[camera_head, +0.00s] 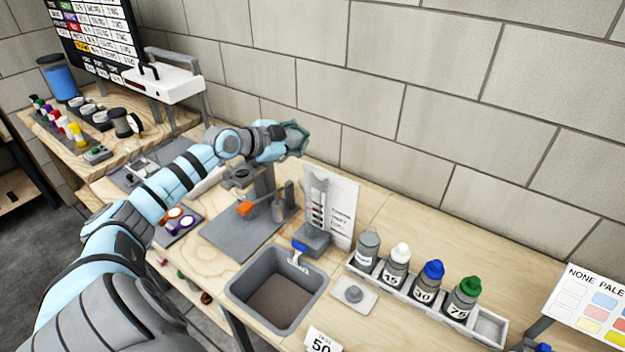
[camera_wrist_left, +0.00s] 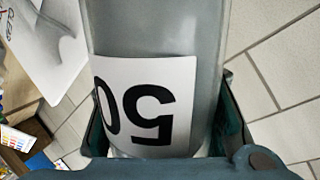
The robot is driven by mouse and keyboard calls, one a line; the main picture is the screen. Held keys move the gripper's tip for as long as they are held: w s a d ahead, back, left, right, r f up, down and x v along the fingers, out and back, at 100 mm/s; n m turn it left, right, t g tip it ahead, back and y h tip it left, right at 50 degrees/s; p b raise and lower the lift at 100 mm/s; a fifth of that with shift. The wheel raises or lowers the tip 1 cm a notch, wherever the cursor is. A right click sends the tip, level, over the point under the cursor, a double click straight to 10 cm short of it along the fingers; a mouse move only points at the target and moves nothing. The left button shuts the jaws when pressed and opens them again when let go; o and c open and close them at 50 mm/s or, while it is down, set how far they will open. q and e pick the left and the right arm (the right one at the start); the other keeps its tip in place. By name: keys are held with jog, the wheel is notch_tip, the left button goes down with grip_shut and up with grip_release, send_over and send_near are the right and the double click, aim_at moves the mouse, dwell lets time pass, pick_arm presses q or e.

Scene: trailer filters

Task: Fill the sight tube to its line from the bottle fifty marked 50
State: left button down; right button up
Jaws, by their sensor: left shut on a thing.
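My left gripper (camera_head: 297,138) is raised beside the wall, behind and above the sight tube. In the left wrist view it is shut on bottle fifty (camera_wrist_left: 150,35), a grey bottle whose "50" label (camera_wrist_left: 148,105) appears upside down. The bottle's ends are outside that view, and I cannot make the bottle out in the head view. The sight tube (camera_head: 318,208) stands upright on a grey base with a blue part, before a white card (camera_head: 344,212). Its line and liquid level are too small to read. My right gripper is not in view.
A rack (camera_head: 490,328) holds a grey bottle (camera_head: 367,248) and bottles marked 15, 30 and 75; its right end is empty. A grey bin (camera_head: 240,291) stands in front of the tube. A small pad with a grey round piece (camera_head: 353,293) lies beside it. A "50" card (camera_head: 321,342) is at the front.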

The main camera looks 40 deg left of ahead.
pick_arm(q)
jog(key=shift+a+f+m+p, duration=0.1)
jog(key=shift+f+m+p, duration=0.2)
jog(key=shift+m+p, duration=0.1)
dwell(0.7)
jog(key=shift+a+r+m+y+p, duration=0.25)
jog(key=shift+r+m+y+p, duration=0.15)
jog(key=shift+m+y, duration=0.25)
dwell(0.7)
jog(key=shift+a+f+m+g+y+b, duration=0.2)
jog(key=shift+f+m+g+y+b, duration=0.1)
jog(key=shift+f+m+y+b, duration=0.3)
dwell(0.8)
jog(key=shift+s+a+r+m+y+b, duration=0.1)
jog(key=shift+r+m+y+b, duration=0.3)
jog(key=shift+r+b, duration=0.2)
dwell(1.0)
jog(key=shift+d+f+m+y+p, duration=0.35)
jog(key=shift+m+y+p, duration=0.1)
jog(key=shift+m+p, duration=0.1)
dwell(1.4)
jog(key=shift+r, duration=0.1)
dwell(0.5)
